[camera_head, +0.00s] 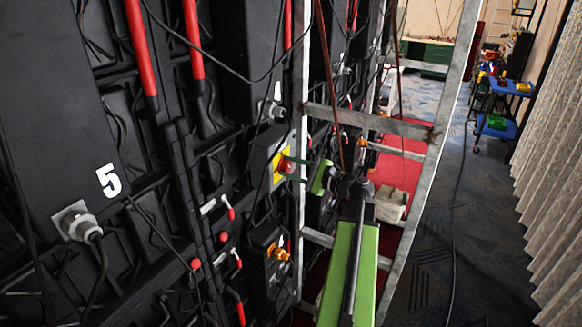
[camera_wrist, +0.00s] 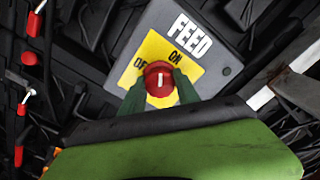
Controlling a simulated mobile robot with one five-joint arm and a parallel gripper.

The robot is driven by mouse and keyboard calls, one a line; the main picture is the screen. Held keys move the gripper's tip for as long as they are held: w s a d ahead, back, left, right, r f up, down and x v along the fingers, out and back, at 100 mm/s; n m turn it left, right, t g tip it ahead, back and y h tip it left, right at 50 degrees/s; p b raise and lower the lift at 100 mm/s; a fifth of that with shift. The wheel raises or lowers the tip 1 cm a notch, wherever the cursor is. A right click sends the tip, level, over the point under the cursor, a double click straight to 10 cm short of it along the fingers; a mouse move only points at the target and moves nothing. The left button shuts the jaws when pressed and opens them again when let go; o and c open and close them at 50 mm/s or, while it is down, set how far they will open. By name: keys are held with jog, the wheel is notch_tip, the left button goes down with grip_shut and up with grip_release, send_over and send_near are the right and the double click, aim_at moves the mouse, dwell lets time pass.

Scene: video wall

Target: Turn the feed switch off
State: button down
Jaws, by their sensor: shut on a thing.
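The feed switch is a round red knob (camera_wrist: 158,79) with a white mark, on a yellow plate (camera_wrist: 150,47) on a grey box (camera_wrist: 228,72) lettered FEED. "ON" shows above the knob to the right; the "OF" of another label shows to the left, partly hidden. The white mark stands about upright in the wrist view, between the two words. My gripper (camera_wrist: 160,84) has its dark green fingers on either side of the knob, shut on it. In the head view the red knob (camera_head: 287,166) sticks out from the yellow plate, with my gripper (camera_head: 296,162) at it.
A metal frame (camera_head: 420,165) stands close right of my arm. Black panels with cables and red handles (camera_head: 194,40) fill the left. An orange knob (camera_head: 277,252) sits below the feed box. A blue cart (camera_head: 497,105) stands far off on the open carpet.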

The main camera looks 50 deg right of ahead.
jog(key=n, duration=0.5)
jog(key=shift+d, duration=0.1)
jog(key=n, duration=0.6)
dwell(0.5)
jog(key=c, duration=0.9)
grip_release()
jog(key=shift+s, duration=0.15)
jog(key=v, duration=1.7)
jog(key=shift+s, duration=0.15)
